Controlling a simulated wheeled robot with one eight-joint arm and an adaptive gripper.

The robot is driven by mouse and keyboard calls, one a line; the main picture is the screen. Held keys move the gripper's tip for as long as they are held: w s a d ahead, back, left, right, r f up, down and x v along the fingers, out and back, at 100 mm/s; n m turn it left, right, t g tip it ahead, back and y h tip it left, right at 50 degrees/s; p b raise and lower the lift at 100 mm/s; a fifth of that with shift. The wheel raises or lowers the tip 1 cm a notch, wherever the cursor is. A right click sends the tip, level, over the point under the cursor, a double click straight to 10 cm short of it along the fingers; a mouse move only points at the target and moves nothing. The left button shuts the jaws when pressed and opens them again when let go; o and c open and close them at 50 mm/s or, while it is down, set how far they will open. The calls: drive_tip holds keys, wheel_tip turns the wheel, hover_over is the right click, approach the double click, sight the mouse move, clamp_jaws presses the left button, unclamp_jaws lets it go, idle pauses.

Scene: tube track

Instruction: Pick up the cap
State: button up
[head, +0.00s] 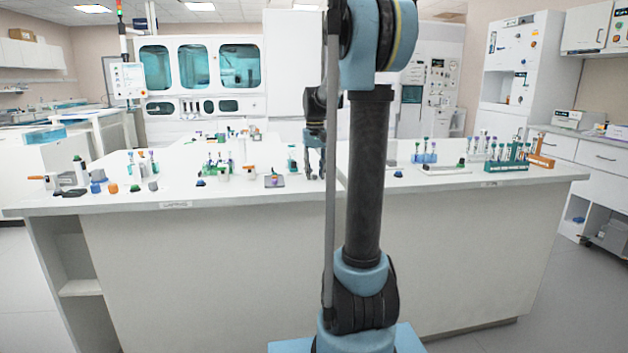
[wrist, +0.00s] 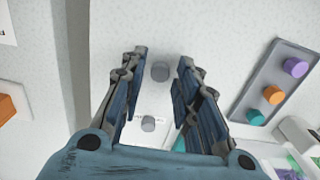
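Which cap the task means is not marked. In the wrist view a grey round cap (wrist: 160,71) lies on the white bench top, seen between the fingertips of my gripper (wrist: 162,62). A second, smaller grey cap (wrist: 148,124) shows nearer the palm, by a small printed label. My gripper is open, with nothing held between its fingers. I cannot tell how high the fingertips are above the cap. In the head view my gripper (head: 314,172) points down over the bench, just right of a small grey tray (head: 275,182); the grey caps are not clear there.
In the wrist view the grey tray (wrist: 236,108) at right holds a purple cap (wrist: 295,67), an orange cap (wrist: 272,95) and a teal cap (wrist: 255,118). An orange block (wrist: 14,107) is at left. Tube racks (head: 508,157) stand further right on the bench (head: 240,192).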

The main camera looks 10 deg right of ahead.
sight(315, 175)
clamp_jaws()
drive_tip(key=shift+r, duration=0.15)
drive_tip(key=shift+r, duration=2.65)
